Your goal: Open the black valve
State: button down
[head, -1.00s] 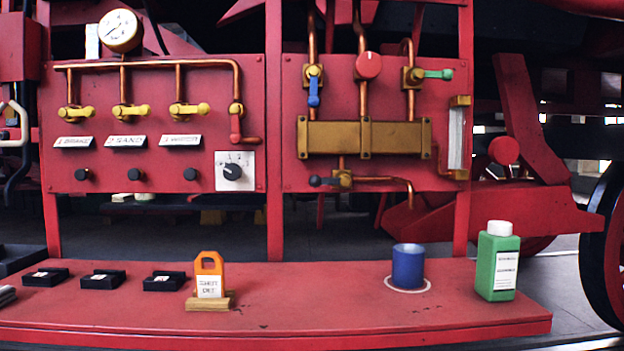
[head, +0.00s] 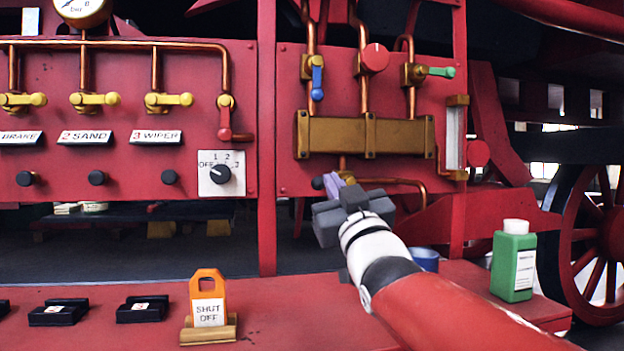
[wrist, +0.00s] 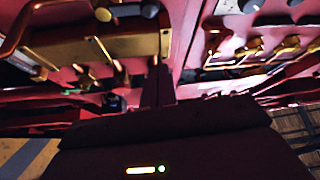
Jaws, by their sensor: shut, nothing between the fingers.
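The black valve (head: 318,183) is under the brass manifold on the right red panel. Its black ball-ended lever points left, roughly level, from a brass body that my gripper partly hides in the head view. My gripper (head: 333,185) is shut and empty, with its fingers close to the lever in the head view; I cannot tell whether they touch it. In the wrist view the black lever end (wrist: 150,9) shows at the top edge, apart from the shut fingers (wrist: 157,82).
The brass manifold (head: 385,137), blue valve lever (head: 317,84), green lever (head: 441,72) and red knob (head: 374,58) are above. The red shelf (head: 285,310) below holds a shut-off sign (head: 208,305), a blue cup (head: 426,260) and a green bottle (head: 513,262).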

jog(key=w+a+r+p, duration=0.1)
jog(key=w+a+p, duration=0.1)
jog(key=w, duration=0.7)
jog(key=shift+a+p, duration=0.3)
jog(key=shift+p, duration=0.3)
